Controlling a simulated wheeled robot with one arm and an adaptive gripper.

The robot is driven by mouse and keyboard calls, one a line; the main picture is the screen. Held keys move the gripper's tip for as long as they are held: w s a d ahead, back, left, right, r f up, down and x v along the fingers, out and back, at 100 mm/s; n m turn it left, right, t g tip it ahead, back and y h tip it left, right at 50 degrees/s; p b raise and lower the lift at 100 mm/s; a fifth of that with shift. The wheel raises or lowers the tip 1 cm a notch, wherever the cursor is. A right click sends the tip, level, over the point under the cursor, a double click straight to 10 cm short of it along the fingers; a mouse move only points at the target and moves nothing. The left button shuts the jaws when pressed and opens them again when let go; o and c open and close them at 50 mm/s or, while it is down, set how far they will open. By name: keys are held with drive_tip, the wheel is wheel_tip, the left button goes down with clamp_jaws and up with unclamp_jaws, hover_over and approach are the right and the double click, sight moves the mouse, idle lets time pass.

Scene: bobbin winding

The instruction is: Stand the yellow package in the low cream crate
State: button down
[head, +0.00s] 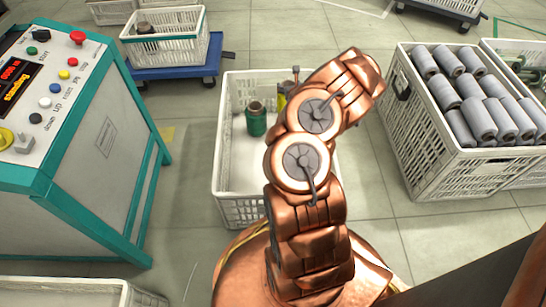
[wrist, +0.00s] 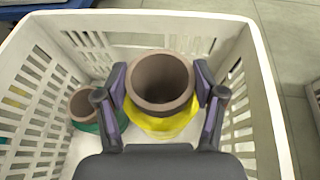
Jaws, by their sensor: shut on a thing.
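The yellow package (wrist: 160,122) is a yellow-wound bobbin with a brown tube top, upright inside the low cream crate (wrist: 278,118) in the wrist view. My gripper (wrist: 162,84) is shut on it, one finger on each side of the tube. I cannot tell whether its base touches the crate floor. In the head view the crate (head: 228,165) stands on the floor, and my arm hides most of its right part. Only a sliver of the yellow package (head: 281,101) shows beside my arm. A green package (head: 256,122) stands in the crate, left of the yellow one; it also shows in the wrist view (wrist: 112,115).
A crate of grey packages (head: 455,155) stands at right. A machine with a control panel (head: 90,140) stands at left. Another white crate (head: 165,48) sits on a blue dolly (head: 180,72) behind. The crate's near-left floor is bare.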

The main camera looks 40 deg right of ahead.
wheel_tip(320, 180, down, 10)
drive_tip(key=b, duration=0.5)
drive_tip(key=shift+f, duration=0.2)
drive_tip(key=shift+c, duration=0.6)
unclamp_jaws()
